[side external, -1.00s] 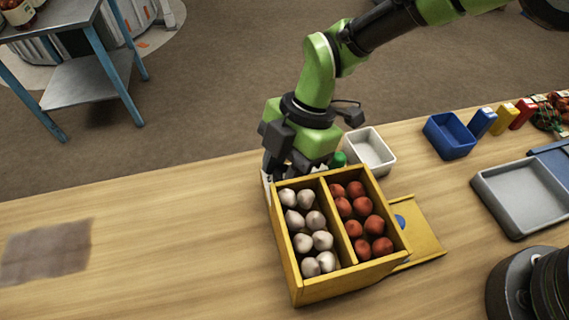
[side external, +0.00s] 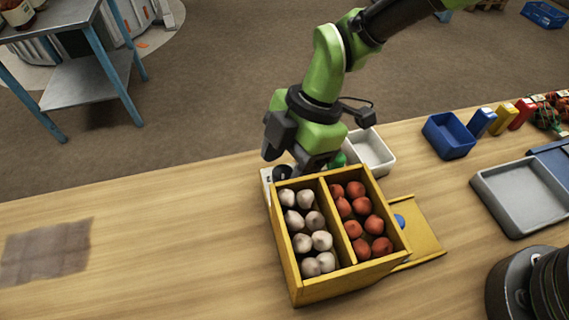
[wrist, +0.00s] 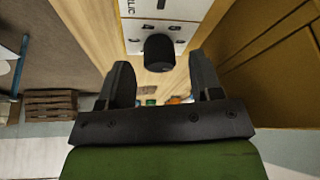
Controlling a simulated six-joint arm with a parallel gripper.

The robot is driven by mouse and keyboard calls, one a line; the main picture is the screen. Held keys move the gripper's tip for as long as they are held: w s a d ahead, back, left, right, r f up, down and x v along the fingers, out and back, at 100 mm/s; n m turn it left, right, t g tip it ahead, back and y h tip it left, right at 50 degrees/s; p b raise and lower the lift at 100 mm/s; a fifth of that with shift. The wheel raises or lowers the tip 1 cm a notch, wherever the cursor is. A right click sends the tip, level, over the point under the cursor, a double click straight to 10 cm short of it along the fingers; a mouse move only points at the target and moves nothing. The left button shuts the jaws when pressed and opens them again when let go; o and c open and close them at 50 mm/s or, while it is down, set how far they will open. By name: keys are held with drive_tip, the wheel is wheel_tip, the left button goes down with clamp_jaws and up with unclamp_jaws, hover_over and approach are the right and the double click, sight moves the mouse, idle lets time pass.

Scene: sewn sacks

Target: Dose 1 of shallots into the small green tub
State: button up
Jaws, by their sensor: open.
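Reddish-brown bulbs, which look like the shallots (side external: 353,229), lie in the right compartment of an open yellow wooden box (side external: 340,289). White garlic-like bulbs (side external: 303,241) fill its left compartment. A small green thing (side external: 338,160), perhaps the green tub, shows behind the box, mostly hidden by my gripper and the box. My gripper (wrist: 162,68) is open and empty behind the box. A black knob-like cylinder (wrist: 159,52) on a white lettered panel (wrist: 165,9) lies beyond and between its fingers; the cylinder also shows in the side view (side external: 283,172).
A white tub (side external: 371,152) stands right behind the box, and a yellow lid-like board (side external: 424,240) lies at its right. A blue bin (side external: 449,137), grey tray (side external: 520,198) and several coloured packs stand farther right. The left table is clear except for a brown cloth (side external: 46,252).

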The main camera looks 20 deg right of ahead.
drive_tip(key=v, duration=0.8)
drive_tip(key=shift+r, duration=0.35)
